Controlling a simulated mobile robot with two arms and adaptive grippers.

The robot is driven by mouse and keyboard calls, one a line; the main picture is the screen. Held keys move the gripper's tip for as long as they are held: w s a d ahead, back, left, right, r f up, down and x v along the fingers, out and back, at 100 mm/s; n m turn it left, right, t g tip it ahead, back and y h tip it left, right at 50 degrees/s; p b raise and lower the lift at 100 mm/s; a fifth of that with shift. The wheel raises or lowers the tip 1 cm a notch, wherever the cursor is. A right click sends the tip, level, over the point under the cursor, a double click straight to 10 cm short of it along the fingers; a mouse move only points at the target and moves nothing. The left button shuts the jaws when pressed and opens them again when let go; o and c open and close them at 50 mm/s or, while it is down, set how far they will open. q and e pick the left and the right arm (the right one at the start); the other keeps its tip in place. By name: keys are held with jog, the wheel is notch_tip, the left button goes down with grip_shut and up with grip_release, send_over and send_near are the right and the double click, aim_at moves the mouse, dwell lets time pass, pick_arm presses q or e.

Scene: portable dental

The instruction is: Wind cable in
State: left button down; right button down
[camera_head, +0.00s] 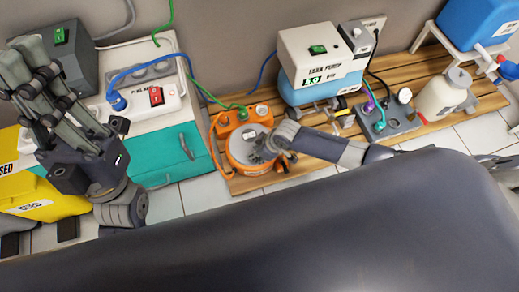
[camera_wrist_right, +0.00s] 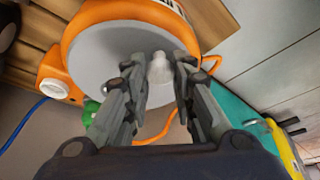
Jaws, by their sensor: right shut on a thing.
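An orange cable reel (camera_head: 235,159) with a grey disc face stands on the wooden slatted platform. In the right wrist view the reel's grey disc (camera_wrist_right: 100,60) fills the upper middle, with a pale knob (camera_wrist_right: 158,72) standing out from it. My right gripper (camera_head: 263,147) is at the disc, its fingers (camera_wrist_right: 160,85) on either side of the knob and shut on it. An orange cable (camera_head: 213,135) runs loosely along the reel's left side, and also shows beside the disc in the right wrist view (camera_wrist_right: 205,68). My left gripper (camera_head: 22,68) is raised at far left, open and empty.
A tank pump (camera_head: 322,62), a grey block with connectors (camera_head: 390,127) and a white jug (camera_head: 443,96) are to the right. A dark padded surface (camera_head: 300,235) spans the foreground.

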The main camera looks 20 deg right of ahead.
jog(key=c, duration=1.3)
grip_release()
jog(key=shift+c, duration=0.2)
jog(key=v, duration=1.2)
